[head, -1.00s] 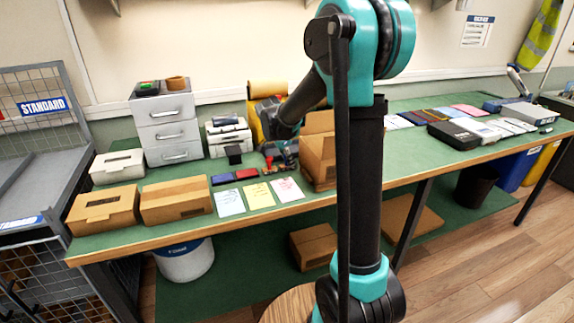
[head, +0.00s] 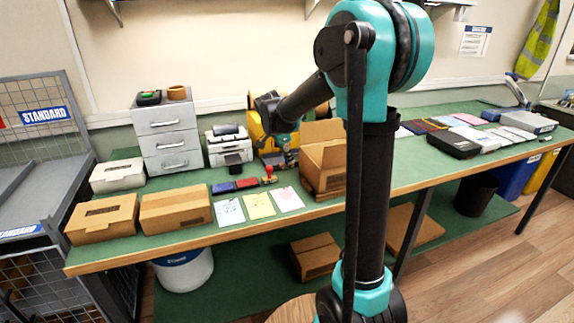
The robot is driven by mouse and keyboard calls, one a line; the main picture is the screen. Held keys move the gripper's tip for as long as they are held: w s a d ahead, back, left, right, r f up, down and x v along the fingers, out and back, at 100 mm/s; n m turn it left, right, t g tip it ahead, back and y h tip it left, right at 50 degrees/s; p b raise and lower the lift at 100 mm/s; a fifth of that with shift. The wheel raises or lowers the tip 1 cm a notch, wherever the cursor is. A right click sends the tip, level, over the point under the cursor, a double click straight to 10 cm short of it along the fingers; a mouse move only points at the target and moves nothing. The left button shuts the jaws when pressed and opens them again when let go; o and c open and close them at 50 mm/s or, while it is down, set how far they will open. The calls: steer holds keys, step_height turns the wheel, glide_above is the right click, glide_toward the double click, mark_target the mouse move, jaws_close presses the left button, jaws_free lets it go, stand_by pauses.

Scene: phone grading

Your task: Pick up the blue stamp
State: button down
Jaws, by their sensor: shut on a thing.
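My gripper (head: 286,148) is above the back part of the green bench, left of the open cardboard box. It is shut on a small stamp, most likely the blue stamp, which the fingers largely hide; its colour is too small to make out. A red stamp (head: 269,174) stands on the bench just left of and nearer than my gripper. A blue ink pad (head: 223,188) and a dark red ink pad (head: 247,183) lie to the left of the red stamp.
The open cardboard box (head: 323,165) stands close on the right. A label printer (head: 228,146) and grey drawers (head: 168,132) stand on the left. White and yellow sheets (head: 259,205) lie along the front edge. Closed cartons (head: 176,208) sit front left.

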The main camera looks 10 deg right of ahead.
step_height(320, 180, up, 15)
steer(key=shift+r, duration=0.15)
